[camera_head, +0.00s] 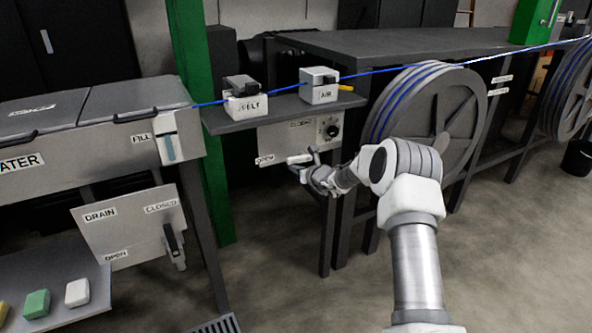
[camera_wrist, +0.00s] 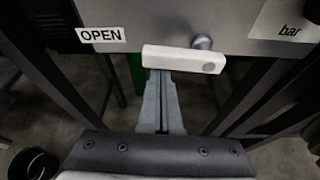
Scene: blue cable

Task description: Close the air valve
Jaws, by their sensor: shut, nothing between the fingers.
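The air valve's white lever (camera_wrist: 184,59) lies nearly horizontal, its free end reaching left toward the OPEN label (camera_wrist: 101,35). Its round metal pivot (camera_wrist: 203,41) shows at its right end. In the head view the lever (camera_head: 299,158) sits at the lower edge of the grey valve panel (camera_head: 285,137). My gripper (camera_wrist: 160,74) is shut and empty, with its fingertips just under the lever's left half. I cannot tell whether they touch it. In the head view my gripper (camera_head: 318,174) is below and partly in front of the panel.
A gauge (camera_head: 329,128) is on the panel's right. Above, a shelf (camera_head: 285,112) carries the BELT box (camera_head: 245,103) and the AIR box (camera_head: 319,93). Dark table legs flank my gripper.

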